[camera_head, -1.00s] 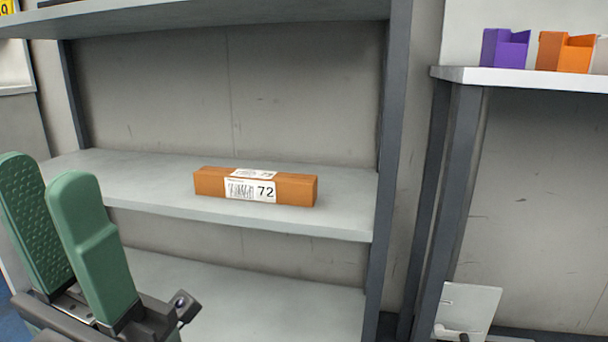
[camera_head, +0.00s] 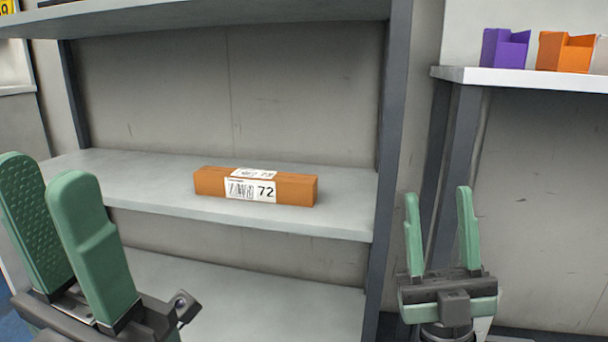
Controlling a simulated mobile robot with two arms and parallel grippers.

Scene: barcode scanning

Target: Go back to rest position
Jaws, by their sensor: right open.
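My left gripper (camera_head: 45,185) is at the lower left, in front of the shelf unit. Its two green fingers stand apart with nothing between them, so it is open and empty. My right gripper (camera_head: 438,215) is at the lower right, fingers pointing up and spread apart, empty. It is in front of the grey posts, right of the shelf unit. An orange-brown box (camera_head: 255,187) with a white barcode label reading 72 lies on the middle shelf (camera_head: 140,193). Neither gripper touches the box.
A grey upright post (camera_head: 392,130) bounds the shelf unit on the right. A white shelf (camera_head: 530,79) at the upper right carries a purple bin (camera_head: 505,49) and an orange bin (camera_head: 565,52). The middle shelf is bare on both sides of the box.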

